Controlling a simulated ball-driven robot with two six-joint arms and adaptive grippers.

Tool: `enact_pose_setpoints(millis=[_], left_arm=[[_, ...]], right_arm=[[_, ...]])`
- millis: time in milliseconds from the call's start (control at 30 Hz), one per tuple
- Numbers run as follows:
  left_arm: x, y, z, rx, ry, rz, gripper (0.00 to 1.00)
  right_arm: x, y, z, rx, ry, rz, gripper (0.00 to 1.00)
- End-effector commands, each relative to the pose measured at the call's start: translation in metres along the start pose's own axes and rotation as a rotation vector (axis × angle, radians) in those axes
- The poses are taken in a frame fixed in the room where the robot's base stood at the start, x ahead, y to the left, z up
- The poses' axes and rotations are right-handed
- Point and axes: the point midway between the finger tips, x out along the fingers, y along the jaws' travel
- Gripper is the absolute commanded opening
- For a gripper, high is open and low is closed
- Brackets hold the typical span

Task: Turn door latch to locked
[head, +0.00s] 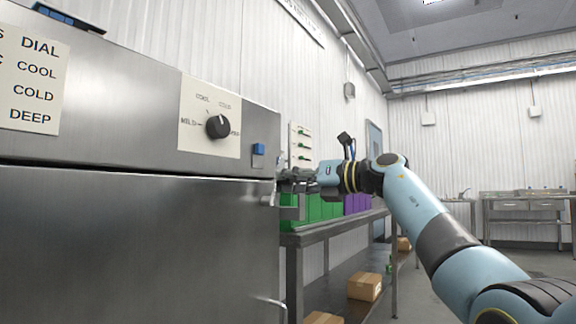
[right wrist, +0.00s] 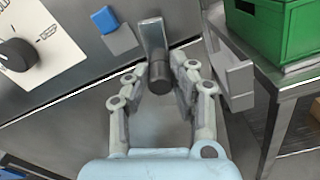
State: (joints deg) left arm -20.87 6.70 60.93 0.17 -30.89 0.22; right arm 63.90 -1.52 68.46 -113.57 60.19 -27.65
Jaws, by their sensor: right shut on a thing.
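The door latch (right wrist: 153,34) is a grey metal plate with a dark cylindrical knob (right wrist: 160,78), at the right edge of the steel cabinet front. In the right wrist view its plate points upward from the knob, slightly tilted. My right gripper (right wrist: 161,76) is shut on the latch, one finger on each side of the knob. In the head view my right gripper (head: 288,180) is at the cabinet's right edge, and it largely hides the latch there. The steel door (head: 130,240) looks closed. My left gripper is not in view.
A black dial (head: 217,127) on a cream label and a small blue block (head: 258,149) are on the panel above the door. Right of the cabinet, a metal table (head: 335,229) bears green bins (head: 315,208) and purple bins. Cardboard boxes (head: 364,287) lie on its lower shelf.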

Motion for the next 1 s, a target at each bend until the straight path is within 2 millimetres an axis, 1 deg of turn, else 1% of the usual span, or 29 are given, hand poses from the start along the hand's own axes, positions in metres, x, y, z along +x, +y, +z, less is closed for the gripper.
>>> enact_pose_setpoints(millis=[33, 133, 200, 500, 733, 1000], left_arm=[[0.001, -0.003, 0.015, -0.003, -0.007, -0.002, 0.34], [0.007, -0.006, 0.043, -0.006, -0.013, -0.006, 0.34], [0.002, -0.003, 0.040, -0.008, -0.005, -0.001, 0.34], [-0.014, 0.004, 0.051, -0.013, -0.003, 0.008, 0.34], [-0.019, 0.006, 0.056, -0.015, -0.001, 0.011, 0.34], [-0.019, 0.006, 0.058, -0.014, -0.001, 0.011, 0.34]], right_arm=[[-0.001, 0.001, 0.005, 0.025, 0.001, -0.001, 0.00], [-0.001, -0.002, 0.005, 0.078, 0.000, -0.001, 0.00], [0.000, -0.004, 0.005, 0.114, 0.001, -0.001, 0.00], [0.000, -0.012, 0.004, 0.265, 0.000, -0.001, 0.00], [0.000, -0.017, 0.001, 0.332, 0.000, -0.001, 0.00], [0.000, -0.018, -0.001, 0.352, 0.000, -0.001, 0.00]])
